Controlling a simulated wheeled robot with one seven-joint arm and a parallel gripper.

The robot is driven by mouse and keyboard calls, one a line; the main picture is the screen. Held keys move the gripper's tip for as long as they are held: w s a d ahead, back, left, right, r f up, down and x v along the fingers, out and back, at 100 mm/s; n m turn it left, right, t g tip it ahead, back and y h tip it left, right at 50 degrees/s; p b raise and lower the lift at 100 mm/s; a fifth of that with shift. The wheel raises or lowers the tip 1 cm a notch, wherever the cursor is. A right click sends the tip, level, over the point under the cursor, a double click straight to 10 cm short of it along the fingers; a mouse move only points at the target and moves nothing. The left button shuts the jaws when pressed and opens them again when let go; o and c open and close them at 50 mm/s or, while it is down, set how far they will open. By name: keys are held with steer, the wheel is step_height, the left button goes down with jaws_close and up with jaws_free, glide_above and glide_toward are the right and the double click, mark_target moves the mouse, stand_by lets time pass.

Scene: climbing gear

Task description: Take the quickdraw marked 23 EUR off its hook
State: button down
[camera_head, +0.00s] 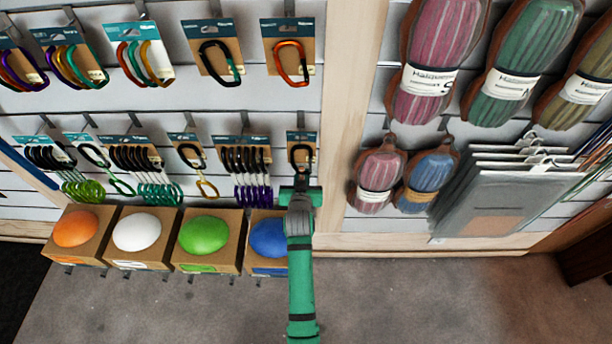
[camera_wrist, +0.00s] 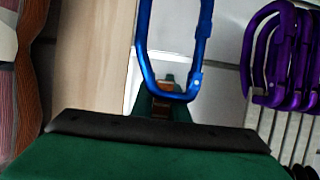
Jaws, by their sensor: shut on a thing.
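A single quickdraw on a card hangs from a hook (camera_head: 301,124) at the right end of the lower row; its black upper carabiner (camera_head: 301,156) shows in the head view. My gripper (camera_head: 300,187) is at its lower part and hides it there. In the wrist view a blue carabiner (camera_wrist: 146,60) rises in front of my gripper (camera_wrist: 163,104), which is shut on the quickdraw. The exact grip point is partly hidden. No 23 EUR mark is readable.
Black-and-purple quickdraws (camera_head: 246,172) hang just left; they also show in the wrist view (camera_wrist: 280,60). A boxed blue helmet (camera_head: 268,238) sits below left. A wooden post (camera_head: 340,120) stands to the right. The floor (camera_head: 430,300) in front is clear.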

steer(key=shift+s+a+r, duration=0.1)
steer(key=shift+a+r, duration=0.15)
steer(key=shift+r, duration=0.2)
steer(key=shift+s+d, duration=0.15)
steer(key=shift+s, duration=0.1)
steer(key=shift+s+r, duration=0.2)
steer(key=shift+s, duration=0.1)
steer(key=shift+r, duration=0.1)
steer(key=shift+s, duration=0.15)
